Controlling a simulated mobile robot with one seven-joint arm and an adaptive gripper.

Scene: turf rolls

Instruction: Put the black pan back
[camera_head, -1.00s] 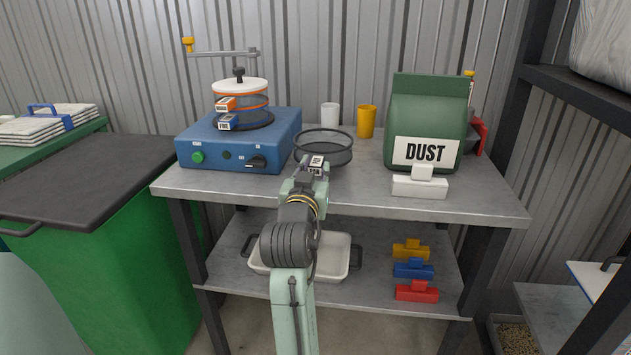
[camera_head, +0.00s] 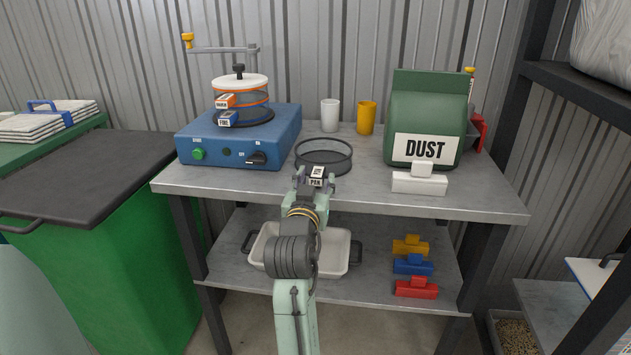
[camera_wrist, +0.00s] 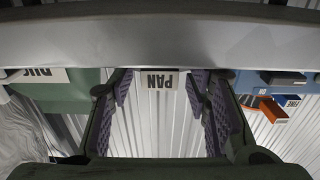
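The black pan (camera_head: 323,157) is a shallow round dish near the front middle of the grey bench (camera_head: 365,200), in front of the two cups. It appears to rest flat on the bench. Its white handle tag, marked PAN (camera_head: 316,178), points toward me. My gripper (camera_head: 313,185) is at this tag, with its fingers spread to either side. In the wrist view, which is upside down, the tag (camera_wrist: 157,79) shows between the open fingers with gaps on both sides. The blue shaker (camera_head: 240,140) at left carries a sieve stack (camera_head: 241,100) with orange and blue tags.
A white cup (camera_head: 330,116) and a yellow cup (camera_head: 367,120) stand behind the pan. A green DUST bag (camera_head: 427,110) and white block (camera_head: 419,183) are at right. A swing arm (camera_head: 222,49) extends above the stack. The lower shelf holds a white tray (camera_head: 300,251) and coloured blocks (camera_head: 413,266).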

